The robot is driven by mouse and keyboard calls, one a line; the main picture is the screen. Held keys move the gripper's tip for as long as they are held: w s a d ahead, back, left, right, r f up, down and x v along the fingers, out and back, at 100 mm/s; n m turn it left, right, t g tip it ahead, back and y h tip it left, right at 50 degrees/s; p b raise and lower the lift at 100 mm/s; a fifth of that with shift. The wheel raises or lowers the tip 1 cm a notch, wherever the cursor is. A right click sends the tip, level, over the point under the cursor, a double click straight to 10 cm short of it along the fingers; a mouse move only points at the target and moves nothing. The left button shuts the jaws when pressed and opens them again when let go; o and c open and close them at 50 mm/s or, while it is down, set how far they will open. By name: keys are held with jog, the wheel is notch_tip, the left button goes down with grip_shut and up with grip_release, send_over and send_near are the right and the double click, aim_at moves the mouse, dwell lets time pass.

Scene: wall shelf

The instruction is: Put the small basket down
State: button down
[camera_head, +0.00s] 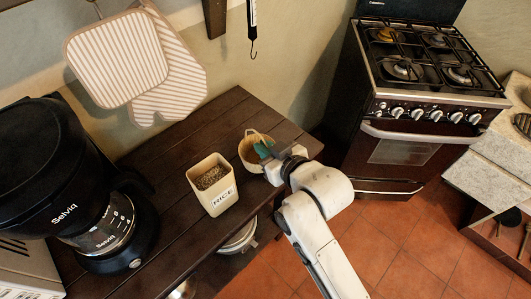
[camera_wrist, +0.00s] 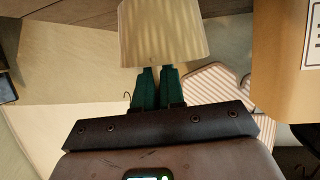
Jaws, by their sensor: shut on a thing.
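The small basket (camera_head: 249,163) is pale and woven, with a loop handle. The exact grip point is partly hidden.
A cream rice canister (camera_head: 222,196) stands just left of the basket on the shelf (camera_head: 175,160). A black coffee maker (camera_head: 60,170) is at the far left. A stove (camera_head: 420,110) stands at the right.

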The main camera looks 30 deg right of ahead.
jog(key=shift+s+f, duration=0.1)
jog(key=shift+f, duration=1.05)
jog(key=shift+f, duration=0.1)
jog(key=c, duration=1.2)
grip_release()
jog(key=shift+c, duration=0.2)
